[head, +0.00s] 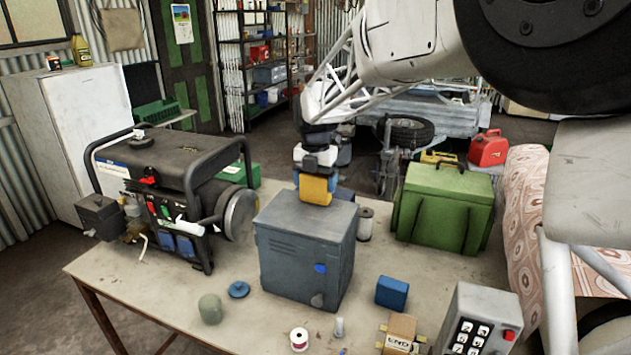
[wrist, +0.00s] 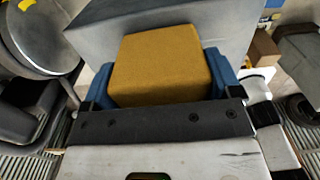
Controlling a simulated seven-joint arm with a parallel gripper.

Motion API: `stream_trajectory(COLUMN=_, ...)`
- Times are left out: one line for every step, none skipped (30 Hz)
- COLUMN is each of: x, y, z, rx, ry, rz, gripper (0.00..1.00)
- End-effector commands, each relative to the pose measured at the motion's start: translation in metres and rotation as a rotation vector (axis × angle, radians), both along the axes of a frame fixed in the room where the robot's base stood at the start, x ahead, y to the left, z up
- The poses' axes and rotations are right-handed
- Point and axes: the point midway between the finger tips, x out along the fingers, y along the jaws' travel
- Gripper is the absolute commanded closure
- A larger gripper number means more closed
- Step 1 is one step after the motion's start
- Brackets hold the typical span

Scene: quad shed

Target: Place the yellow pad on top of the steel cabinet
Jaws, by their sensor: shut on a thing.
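The yellow pad (head: 315,189) is a small block held between the blue fingers of my gripper (head: 314,186). In the head view it shows just above the far part of the top of the grey steel cabinet (head: 300,250). I cannot tell whether it touches the top. In the wrist view the yellow pad (wrist: 162,62) fills the space between the blue fingers (wrist: 165,80). The steel cabinet (wrist: 130,17) shows behind it. The cabinet stands upright on the table with a blue knob on its front.
A generator (head: 170,190) stands left of the cabinet on the table (head: 255,325). A green box (head: 445,207) and a dark grey canister (head: 365,224) stand to the right. A blue block (head: 391,292), a white spool (head: 299,339) and a keypad box (head: 478,320) lie in front.

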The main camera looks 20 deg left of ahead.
Motion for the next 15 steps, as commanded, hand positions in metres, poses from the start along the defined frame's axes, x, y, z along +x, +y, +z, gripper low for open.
stream_trajectory(x=0.0001, y=0.0, z=0.0002, rx=0.0, ry=0.0, rz=0.0, gripper=0.38)
stream_trajectory(x=0.0001, y=0.0001, z=0.0002, rx=0.0, ry=0.0, rz=0.0, gripper=0.38)
stream_trajectory(x=0.0001, y=0.0001, z=0.0002, rx=0.0, ry=0.0, rz=0.0, gripper=0.38)
stream_trajectory(x=0.0001, y=0.0001, z=0.0003, rx=0.0, ry=0.0, rz=0.0, gripper=0.38)
stream_trajectory(x=0.0001, y=0.0001, z=0.0003, rx=0.0, ry=0.0, rz=0.0, gripper=0.38)
stream_trajectory(x=0.0001, y=0.0001, z=0.0002, rx=0.0, ry=0.0, rz=0.0, gripper=0.38)
stream_trajectory(x=0.0001, y=0.0001, z=0.0, rx=0.0, ry=0.0, rz=0.0, gripper=0.38)
stream_trajectory(x=0.0001, y=0.0001, z=-0.0005, rx=0.0, ry=0.0, rz=0.0, gripper=0.38)
stream_trajectory(x=0.0001, y=0.0001, z=-0.0013, rx=0.0, ry=0.0, rz=0.0, gripper=0.38)
stream_trajectory(x=0.0001, y=0.0001, z=-0.002, rx=0.0, ry=0.0, rz=0.0, gripper=0.38)
stream_trajectory(x=0.0001, y=0.0001, z=-0.0026, rx=0.0, ry=0.0, rz=0.0, gripper=0.38)
stream_trajectory(x=0.0002, y=0.0001, z=-0.0027, rx=0.0, ry=-0.001, rz=0.0, gripper=0.13)
stream_trajectory(x=0.0002, y=0.0001, z=-0.0026, rx=0.0, ry=-0.001, rz=0.0, gripper=0.08)
stream_trajectory(x=0.0002, y=0.0001, z=-0.0026, rx=0.0, ry=-0.001, rz=0.0, gripper=0.04)
stream_trajectory(x=0.0002, y=0.0001, z=-0.0025, rx=0.0, ry=-0.001, rz=0.0, gripper=0.0)
